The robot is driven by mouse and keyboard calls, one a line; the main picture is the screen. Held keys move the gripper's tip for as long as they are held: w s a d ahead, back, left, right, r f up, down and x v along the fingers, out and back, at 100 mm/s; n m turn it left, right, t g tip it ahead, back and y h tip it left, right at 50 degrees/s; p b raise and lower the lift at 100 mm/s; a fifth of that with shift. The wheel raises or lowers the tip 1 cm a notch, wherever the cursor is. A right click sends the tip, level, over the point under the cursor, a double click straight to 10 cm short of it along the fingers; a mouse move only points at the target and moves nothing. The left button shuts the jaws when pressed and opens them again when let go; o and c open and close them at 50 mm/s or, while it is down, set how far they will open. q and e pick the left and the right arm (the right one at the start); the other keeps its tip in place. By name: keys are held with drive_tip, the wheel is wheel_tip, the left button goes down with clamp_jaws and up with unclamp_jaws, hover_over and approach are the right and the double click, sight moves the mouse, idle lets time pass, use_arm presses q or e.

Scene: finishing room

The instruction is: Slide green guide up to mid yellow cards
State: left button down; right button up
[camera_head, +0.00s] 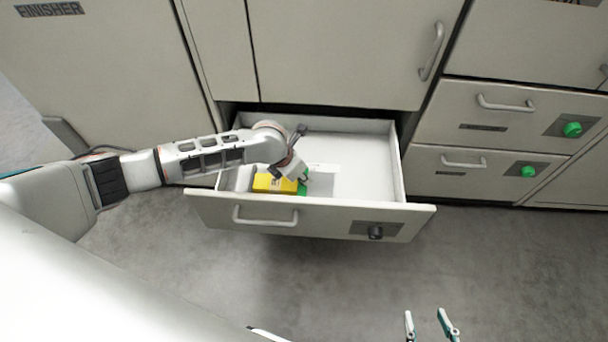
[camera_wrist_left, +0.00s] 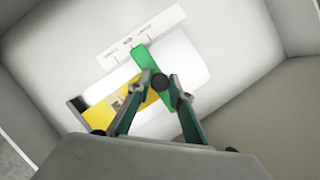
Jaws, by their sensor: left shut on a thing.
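The yellow cards (camera_head: 274,183) lie in the open drawer, toward its front left; they also show in the left wrist view (camera_wrist_left: 98,115). The green guide (camera_wrist_left: 141,58) stands along the right side of the yellow cards and seems to touch or nearly touch them; in the head view a bit of the guide (camera_head: 303,188) shows. My left gripper (camera_wrist_left: 172,88) reaches down into the drawer and is shut on the green guide, its fingers covering part of it. My right gripper (camera_head: 430,318) is open and empty, low in front of the drawer, over the floor.
The open drawer (camera_head: 405,212) has a handle and a dark knob on its front. Its right part is bare. A white label strip (camera_wrist_left: 118,48) lies beyond the guide. Closed drawers with green knobs (camera_head: 571,129) stand at the right. The floor in front is clear.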

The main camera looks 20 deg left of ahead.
use_arm(q)
drive_tip(key=shift+d+f, duration=0.15)
use_arm(e)
drive_tip(key=shift+d+f, duration=0.1)
drive_tip(key=shift+d, duration=0.1)
use_arm(q)
drive_tip(key=c, duration=1.8)
unclamp_jaws()
drive_tip(key=shift+c, duration=0.2)
use_arm(e)
drive_tip(key=shift+w, duration=0.1)
drive_tip(key=shift+r, duration=0.25)
use_arm(q)
drive_tip(key=v, duration=1.2)
drive_tip(key=shift+d, duration=0.1)
